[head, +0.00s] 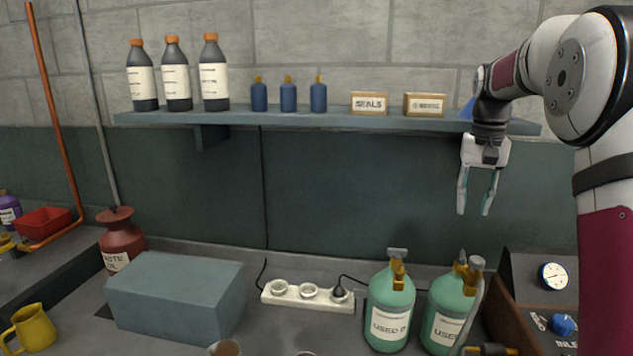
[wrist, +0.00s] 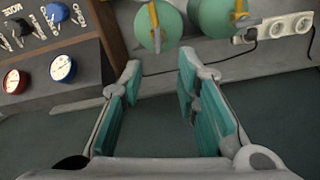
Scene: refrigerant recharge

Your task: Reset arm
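My gripper (head: 476,192) hangs from my arm on the right of the head view, pointing down in front of the dark green wall panel. It is empty, with its two fingers apart. In the wrist view the gripper (wrist: 160,85) shows both teal-padded fingers spread, with nothing between them. Two green refrigerant cylinders stand on the bench below it: one labelled "USED" (head: 389,322) and another (head: 447,318) right beside it. Both cylinders also show at the top of the wrist view.
A shelf (head: 350,122) with bottles and boxes runs behind my gripper. A gauge panel (wrist: 50,65) stands beside the cylinders. A power strip (head: 308,296), a grey-blue box (head: 172,297) and a waste can (head: 121,240) are further left. The air around the gripper is clear.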

